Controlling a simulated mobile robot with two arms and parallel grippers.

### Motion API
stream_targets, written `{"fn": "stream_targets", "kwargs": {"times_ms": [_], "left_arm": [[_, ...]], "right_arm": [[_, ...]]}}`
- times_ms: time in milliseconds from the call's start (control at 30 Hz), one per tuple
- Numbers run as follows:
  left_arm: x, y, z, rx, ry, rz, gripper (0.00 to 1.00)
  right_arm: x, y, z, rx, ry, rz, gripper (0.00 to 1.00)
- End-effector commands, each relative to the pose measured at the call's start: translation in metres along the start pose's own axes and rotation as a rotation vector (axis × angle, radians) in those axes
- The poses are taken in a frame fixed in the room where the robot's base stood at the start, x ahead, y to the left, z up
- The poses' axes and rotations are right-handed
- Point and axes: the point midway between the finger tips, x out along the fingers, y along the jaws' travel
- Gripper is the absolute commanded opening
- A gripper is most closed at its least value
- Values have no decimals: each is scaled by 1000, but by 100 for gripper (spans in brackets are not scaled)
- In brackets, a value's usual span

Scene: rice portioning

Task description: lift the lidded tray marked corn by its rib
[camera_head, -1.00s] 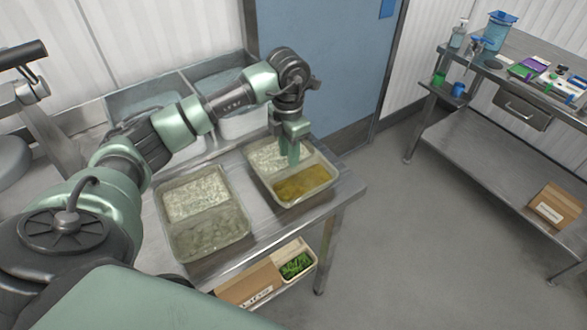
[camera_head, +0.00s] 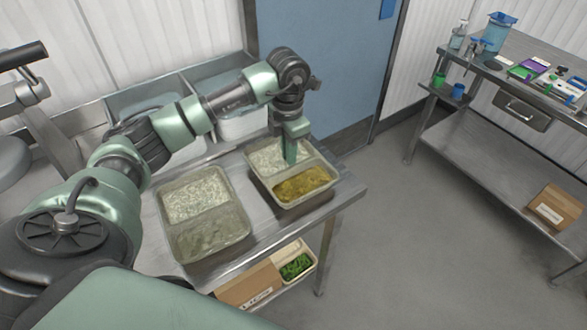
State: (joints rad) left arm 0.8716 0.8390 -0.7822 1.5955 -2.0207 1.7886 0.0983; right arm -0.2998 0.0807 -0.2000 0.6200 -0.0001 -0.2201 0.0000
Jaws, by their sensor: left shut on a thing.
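A two-compartment tray (camera_head: 323,199) stands on the steel table's right part. Its near compartment shows yellow contents (camera_head: 303,184), which look like corn, and its far one pale, rice-like contents. A clear lid and any marking are too small to make out. My left gripper (camera_head: 291,158) points down at the middle of this tray, with its fingers shut on the rib between the compartments. The fingers hide most of the rib there. The tray looks level, and I cannot tell any gap below it. My right gripper is not in view.
A second tray (camera_head: 249,236) with pale and grey-green contents stands just left on the steel table (camera_head: 262,236). Sink basins (camera_head: 150,98) lie behind. A cardboard box (camera_head: 248,286) and a bin of green pieces (camera_head: 297,265) sit below. Open floor lies right.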

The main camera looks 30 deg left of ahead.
Motion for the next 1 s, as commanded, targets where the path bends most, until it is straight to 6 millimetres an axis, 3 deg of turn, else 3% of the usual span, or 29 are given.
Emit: {"fn": "stream_targets", "kwargs": {"times_ms": [367, 1000], "left_arm": [[-3, 0, 1, 0, -2, 1, 0], [-33, 0, 0, 0, -1, 1, 0]], "right_arm": [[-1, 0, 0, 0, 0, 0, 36], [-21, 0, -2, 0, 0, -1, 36]]}}
